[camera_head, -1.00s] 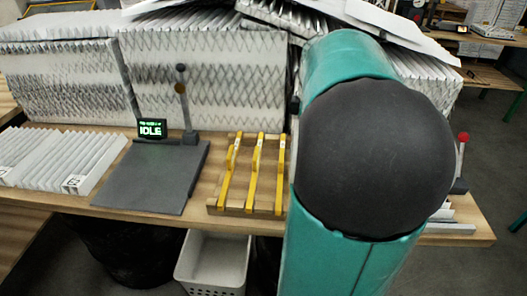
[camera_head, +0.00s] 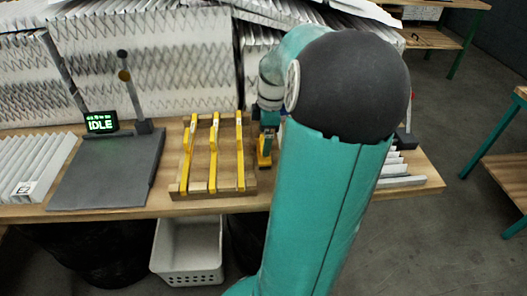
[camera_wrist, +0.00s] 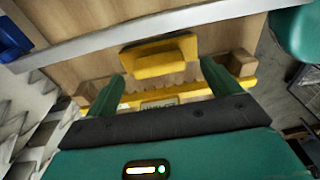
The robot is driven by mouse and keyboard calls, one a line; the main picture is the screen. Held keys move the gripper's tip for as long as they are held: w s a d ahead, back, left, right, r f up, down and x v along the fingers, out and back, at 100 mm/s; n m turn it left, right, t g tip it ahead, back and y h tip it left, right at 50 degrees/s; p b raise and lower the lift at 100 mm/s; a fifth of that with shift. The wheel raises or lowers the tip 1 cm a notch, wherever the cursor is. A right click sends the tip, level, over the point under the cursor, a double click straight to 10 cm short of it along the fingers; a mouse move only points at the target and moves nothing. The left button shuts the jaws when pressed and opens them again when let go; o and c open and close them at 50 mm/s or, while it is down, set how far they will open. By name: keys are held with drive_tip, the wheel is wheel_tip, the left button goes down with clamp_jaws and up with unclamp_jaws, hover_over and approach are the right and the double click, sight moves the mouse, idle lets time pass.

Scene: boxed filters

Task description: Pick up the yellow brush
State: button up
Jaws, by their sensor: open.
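A yellow piece, which appears to be the brush (camera_head: 264,157), shows just right of the wooden rack in the head view, partly hidden by my gripper (camera_head: 267,137). In the wrist view, my green fingers (camera_wrist: 163,77) are apart, with no clear grip on anything. A yellow block (camera_wrist: 160,60) lies just past the fingertips. A long yellow strip (camera_wrist: 235,88) with a jagged edge and a pale label runs across behind the fingers. I cannot tell whether block and strip are one thing, or whether a finger touches either.
The wooden rack (camera_head: 203,187) holds three yellow bars (camera_head: 214,155) beside my gripper. A dark plate (camera_head: 105,180) with a small screen reading IDLE (camera_head: 101,122) lies left. Large pleated filters (camera_head: 175,75) stand behind. A white basket (camera_head: 188,250) stands below the table edge.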

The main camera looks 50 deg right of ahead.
drive_tip(key=shift+w+f, duration=0.2)
drive_tip(key=shift+f, duration=1.3)
drive_tip(key=c, duration=1.1)
drive_tip(key=shift+r, duration=0.1)
drive_tip(key=shift+r, duration=0.45)
wheel_tip(320, 180, up, 2)
drive_tip(key=shift+r, duration=0.15)
drive_tip(key=s+a+r, duration=0.8)
drive_tip(key=s+r, duration=0.1)
drive_tip(key=s, duration=0.2)
drive_tip(key=shift+s+r, duration=0.3)
drive_tip(key=shift+r, duration=0.05)
